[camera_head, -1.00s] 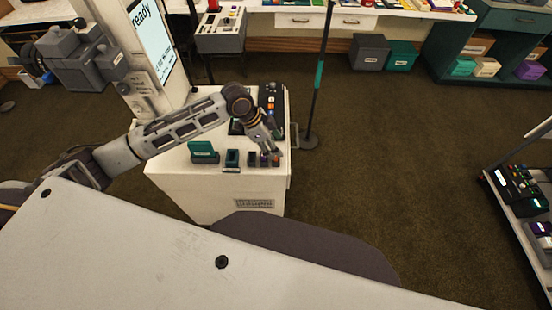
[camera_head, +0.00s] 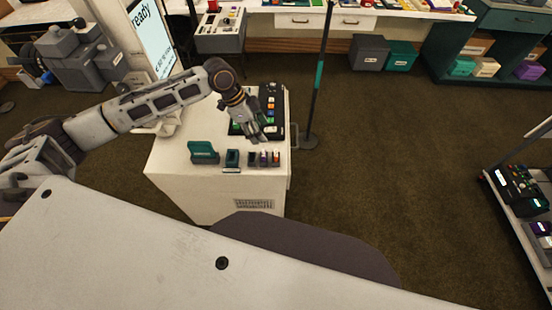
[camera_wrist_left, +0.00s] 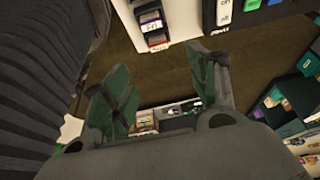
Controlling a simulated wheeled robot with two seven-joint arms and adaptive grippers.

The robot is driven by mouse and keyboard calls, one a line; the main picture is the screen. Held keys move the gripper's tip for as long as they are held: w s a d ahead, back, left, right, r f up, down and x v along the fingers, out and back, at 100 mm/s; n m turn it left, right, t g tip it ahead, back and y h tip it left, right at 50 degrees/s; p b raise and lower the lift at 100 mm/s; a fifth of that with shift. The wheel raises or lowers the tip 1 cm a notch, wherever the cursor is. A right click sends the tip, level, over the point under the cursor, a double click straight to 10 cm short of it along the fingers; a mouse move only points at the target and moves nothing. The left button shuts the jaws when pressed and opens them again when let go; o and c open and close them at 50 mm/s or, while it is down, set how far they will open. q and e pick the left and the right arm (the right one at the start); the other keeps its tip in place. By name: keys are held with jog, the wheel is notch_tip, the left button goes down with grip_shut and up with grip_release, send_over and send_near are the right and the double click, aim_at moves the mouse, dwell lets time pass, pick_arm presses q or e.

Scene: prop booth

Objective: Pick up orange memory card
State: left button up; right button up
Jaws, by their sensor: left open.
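The orange memory card (camera_head: 276,158), small and dark with an orange-red label, stands at the end of a short row on the white cart top. In the left wrist view the orange card (camera_wrist_left: 158,41) shows at the top, beside a purple-labelled card (camera_wrist_left: 150,20). My left gripper (camera_head: 258,140) is above the cart, just behind and above the row of cards. In the left wrist view my left gripper (camera_wrist_left: 165,85) has its two green fingers spread with nothing between them. My right gripper is in neither view.
The white cart (camera_head: 185,180) also carries a green stand (camera_head: 204,151), a green-and-dark block (camera_head: 232,158) and a dark panel with coloured keys (camera_head: 271,105). A thin dark post (camera_head: 317,90) stands right of the cart. Brown floor (camera_head: 400,160) is open to the right.

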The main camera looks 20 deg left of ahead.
pick_arm(q)
send_over(275, 153)
jog(key=a, duration=0.2)
notch_tip(275, 153, down, 8)
jog(key=shift+s, duration=0.15)
jog(key=shift+a, duration=0.1)
jog(key=shift+s+p+x, duration=0.15)
jog(key=shift+p+x, duration=0.05)
jog(key=shift+x, duration=1.05)
jog(key=shift+s+p+x, duration=0.1)
jog(key=shift+p+x, duration=0.1)
jog(key=shift+x, duration=1.1)
jog(key=shift+w, duration=0.15)
jog(key=c, duration=1.1)
jog(key=shift+o, duration=0.2)
jog(key=shift+r, duration=0.2)
notch_tip(275, 153, up, 10)
jog(key=shift+f, duration=0.3)
